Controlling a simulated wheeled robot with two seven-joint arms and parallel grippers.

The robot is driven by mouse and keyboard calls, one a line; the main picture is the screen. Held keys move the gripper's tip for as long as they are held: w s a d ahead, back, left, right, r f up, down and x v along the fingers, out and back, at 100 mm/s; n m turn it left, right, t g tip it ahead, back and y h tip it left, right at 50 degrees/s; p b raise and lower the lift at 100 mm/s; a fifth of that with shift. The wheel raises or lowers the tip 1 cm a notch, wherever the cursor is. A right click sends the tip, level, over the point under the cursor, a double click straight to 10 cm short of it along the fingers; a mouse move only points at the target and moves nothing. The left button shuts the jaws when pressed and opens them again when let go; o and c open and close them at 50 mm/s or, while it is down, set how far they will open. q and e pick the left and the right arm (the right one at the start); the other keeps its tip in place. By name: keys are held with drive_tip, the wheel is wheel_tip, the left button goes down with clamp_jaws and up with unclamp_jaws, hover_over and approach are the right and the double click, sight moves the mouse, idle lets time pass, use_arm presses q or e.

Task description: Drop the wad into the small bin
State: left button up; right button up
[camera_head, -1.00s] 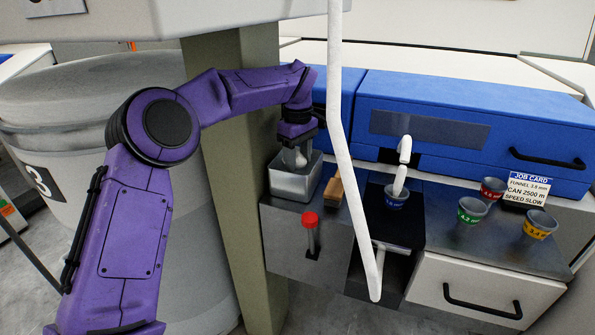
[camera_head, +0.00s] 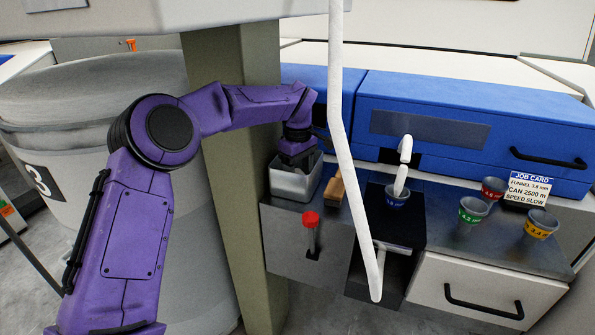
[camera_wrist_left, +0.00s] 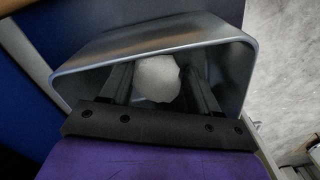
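The small bin (camera_head: 305,187) is a grey metal open-topped box at the left end of the bench. In the head view my left gripper (camera_head: 293,160) points down into its mouth, and the bin wall hides the fingertips. In the left wrist view the wad (camera_wrist_left: 158,78), a whitish rounded lump, sits between the two dark fingers of my left gripper (camera_wrist_left: 160,85). The bin rim (camera_wrist_left: 150,47) surrounds the fingers and the wad. My right gripper is not in view.
A wooden-backed brush (camera_head: 334,189) lies right of the bin. A red-topped lever (camera_head: 311,222) is on the front panel. A white sliver (camera_head: 341,130) hangs in front of the bench. Several cups, including a green-labelled one (camera_head: 472,209), stand further right.

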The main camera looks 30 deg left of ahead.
use_arm(q)
drive_tip(key=shift+o, duration=0.5)
drive_tip(key=shift+r, duration=0.15)
wheel_tip(320, 180, up, 8)
drive_tip(key=shift+r+p, duration=0.25)
drive_tip(key=shift+p, duration=0.6)
